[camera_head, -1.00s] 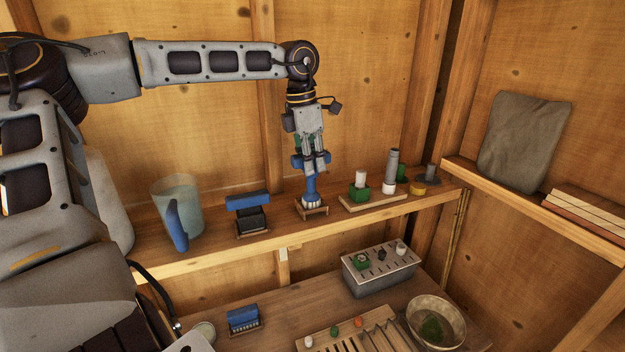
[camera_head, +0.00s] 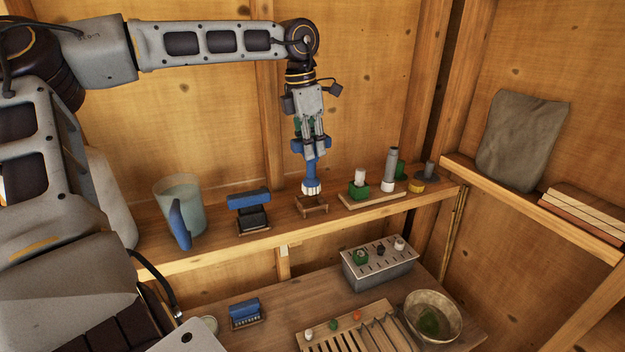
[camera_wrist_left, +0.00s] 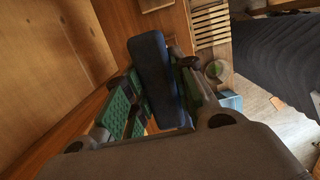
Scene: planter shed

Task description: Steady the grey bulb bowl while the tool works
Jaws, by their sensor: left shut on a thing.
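My left gripper (camera_head: 311,146) is shut on the blue handle of a brush-like tool (camera_head: 311,174) with a pale tip pointing down. The tool hangs upright just above a small wooden stand (camera_head: 312,207) on the shelf. In the left wrist view, the blue handle (camera_wrist_left: 158,75) lies between my fingers with their green pads. A round greyish-beige bowl (camera_head: 455,308) with something green inside stands on the lower bench at the right, the only bowl I see clearly. No gripper touches it. My right gripper is out of view.
The shelf holds a jug (camera_head: 182,197) with a blue handle, a blue-topped block (camera_head: 249,200) and a tray (camera_head: 372,201) with small items. On the bench are a slotted grey box (camera_head: 378,274), a slatted wooden rack (camera_head: 385,336) and a blue brush (camera_head: 245,309).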

